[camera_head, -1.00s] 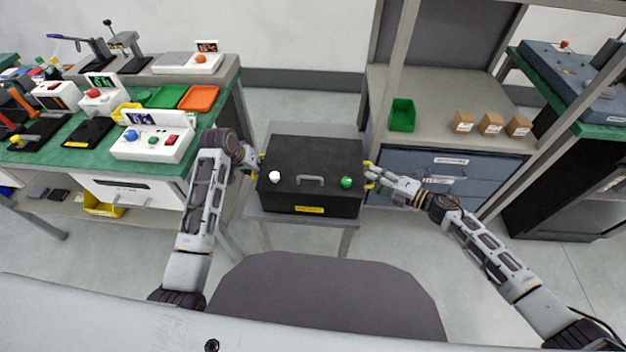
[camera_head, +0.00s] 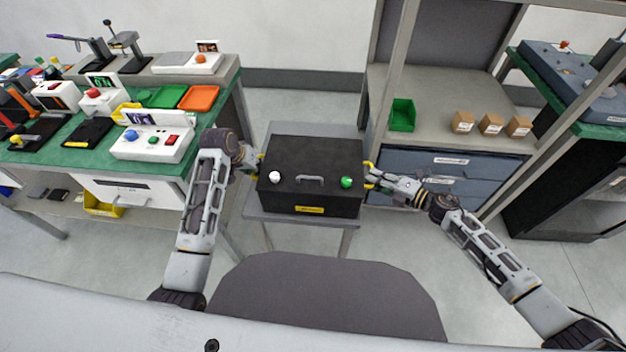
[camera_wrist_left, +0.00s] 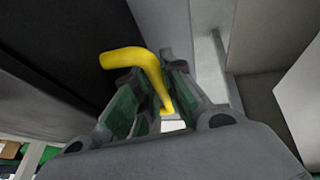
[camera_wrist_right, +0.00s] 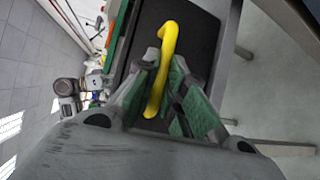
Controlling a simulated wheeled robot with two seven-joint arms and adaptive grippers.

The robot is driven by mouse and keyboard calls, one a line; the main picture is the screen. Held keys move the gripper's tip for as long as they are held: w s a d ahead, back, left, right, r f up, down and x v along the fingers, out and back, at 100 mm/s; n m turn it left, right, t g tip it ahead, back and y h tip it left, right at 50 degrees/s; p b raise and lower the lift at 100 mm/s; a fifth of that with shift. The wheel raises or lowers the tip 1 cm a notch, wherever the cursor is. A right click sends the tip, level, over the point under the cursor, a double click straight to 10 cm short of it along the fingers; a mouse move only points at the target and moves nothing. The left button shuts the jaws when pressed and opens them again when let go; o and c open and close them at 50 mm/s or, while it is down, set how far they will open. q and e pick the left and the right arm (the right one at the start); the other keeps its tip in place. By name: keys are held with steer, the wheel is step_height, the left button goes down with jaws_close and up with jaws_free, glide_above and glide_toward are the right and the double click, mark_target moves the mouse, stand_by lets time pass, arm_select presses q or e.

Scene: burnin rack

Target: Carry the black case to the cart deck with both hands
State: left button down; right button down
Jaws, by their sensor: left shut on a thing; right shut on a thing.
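The black case (camera_head: 320,160) sits level on or just over a small grey cart (camera_head: 254,213) in the middle of the head view; I cannot tell if it touches the deck. A white knob (camera_head: 275,176) and a green knob (camera_head: 346,182) are on its lid, with a grey handle between them. My left gripper (camera_wrist_left: 155,105) is shut on the yellow handle (camera_wrist_left: 135,62) at the case's left side. My right gripper (camera_wrist_right: 160,95) is shut on the yellow handle (camera_wrist_right: 168,38) at its right side.
A green-topped bench (camera_head: 60,158) with devices and trays stands at left. A grey rack (camera_head: 440,110) with a green bin (camera_head: 402,115) and small cardboard boxes (camera_head: 490,124) stands close at right. A dark grey rounded surface (camera_head: 320,300) lies in front of the cart.

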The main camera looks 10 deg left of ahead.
arm_select(q)
steer(key=shift+r, duration=0.3)
arm_select(e)
steer(key=shift+r, duration=0.25)
